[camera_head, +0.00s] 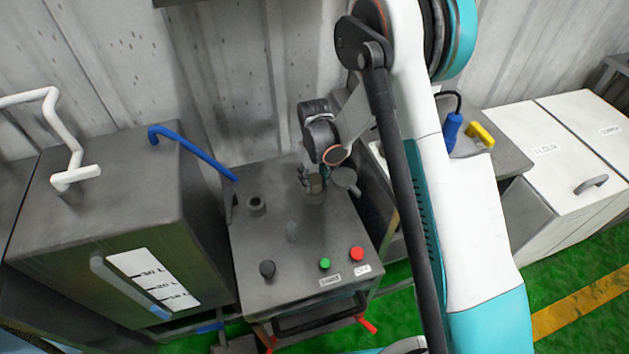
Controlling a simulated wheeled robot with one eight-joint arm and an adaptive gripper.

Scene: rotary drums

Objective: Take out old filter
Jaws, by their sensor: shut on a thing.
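My gripper (314,184) is over the far right part of a dark grey machine top (285,250). It points down and is shut on a small brownish-grey cylinder (316,194), which looks like the old filter. I cannot tell whether the cylinder still sits in the top or is lifted clear of it. A round grey lid-like piece (345,178) is just right of the gripper. My arm hides part of the right side.
A green button (324,264), a red button (357,254) and a dark knob (267,269) are at the machine's front. A blue lever (195,151) reaches in from the left cabinet (120,190). White bins (565,150) stand at right, near a blue tool (452,131) and yellow piece (480,134).

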